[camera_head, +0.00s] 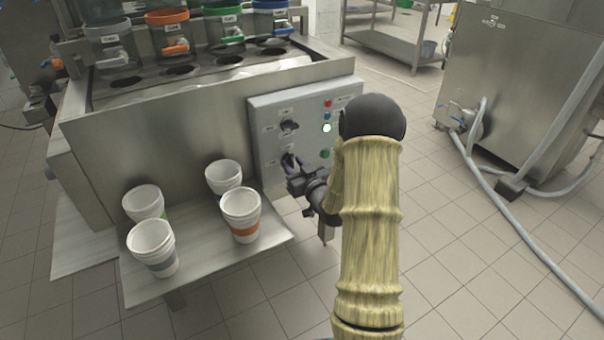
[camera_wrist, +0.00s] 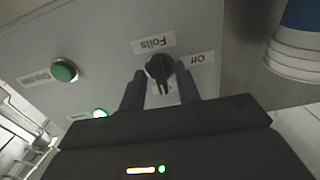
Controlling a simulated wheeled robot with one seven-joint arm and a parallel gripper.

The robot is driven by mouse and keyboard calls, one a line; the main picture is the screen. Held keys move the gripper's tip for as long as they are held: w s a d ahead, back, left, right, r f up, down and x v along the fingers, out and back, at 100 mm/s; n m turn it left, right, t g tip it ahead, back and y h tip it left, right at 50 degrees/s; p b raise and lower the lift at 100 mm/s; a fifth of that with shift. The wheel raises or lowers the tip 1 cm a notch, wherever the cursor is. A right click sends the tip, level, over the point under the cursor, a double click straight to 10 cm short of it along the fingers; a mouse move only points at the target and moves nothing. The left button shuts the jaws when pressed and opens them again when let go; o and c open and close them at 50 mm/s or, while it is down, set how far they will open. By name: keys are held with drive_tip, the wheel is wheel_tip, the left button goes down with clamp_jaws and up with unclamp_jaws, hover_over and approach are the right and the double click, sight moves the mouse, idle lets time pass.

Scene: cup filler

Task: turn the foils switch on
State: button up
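The foils switch is a black rotary knob (camera_wrist: 159,66) on the grey control panel (camera_wrist: 105,45). In the wrist view it appears upside down, with a "Foils" label above it and an "Off" label to its upper right. My gripper (camera_wrist: 161,80) is open, with one finger on each side of the knob; a narrow gap seems to show on both sides, and contact cannot be made out. In the head view my gripper (camera_head: 292,168) is at the lower switch of the panel (camera_head: 265,112) and partly hides it.
Another black switch (camera_head: 289,126) sits above on the panel. A lit green button (camera_head: 326,128) and a green button (camera_head: 325,154) are to its right. Stacked white cups (camera_head: 240,205) stand on the shelf (camera_head: 200,262) left of my gripper.

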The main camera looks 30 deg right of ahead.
drive_tip(key=s+p, duration=0.7)
drive_tip(key=s, duration=1)
drive_tip(key=shift+s+d, duration=0.15)
drive_tip(key=shift+d, duration=0.15)
drive_tip(key=w+a+r+n+g+h, duration=0.1)
drive_tip(key=a+r+g, duration=0.1)
drive_tip(key=a+g, duration=0.8)
drive_tip(key=s+a+r+m+g, duration=0.1)
drive_tip(key=s+a+r+g, duration=0.45)
drive_tip(key=s+a, duration=0.45)
drive_tip(key=w+d+p+v, duration=0.1)
drive_tip(key=w+p+v, duration=0.2)
drive_tip(key=p+v, duration=1)
drive_tip(key=w+d+r+p+v, duration=0.1)
drive_tip(key=w+p+v, duration=0.2)
drive_tip(key=p+v, duration=1.1)
drive_tip(key=shift+s+d+r+p, duration=0.35)
drive_tip(key=shift+s+r+p, duration=0.15)
drive_tip(key=shift+p, duration=0.25)
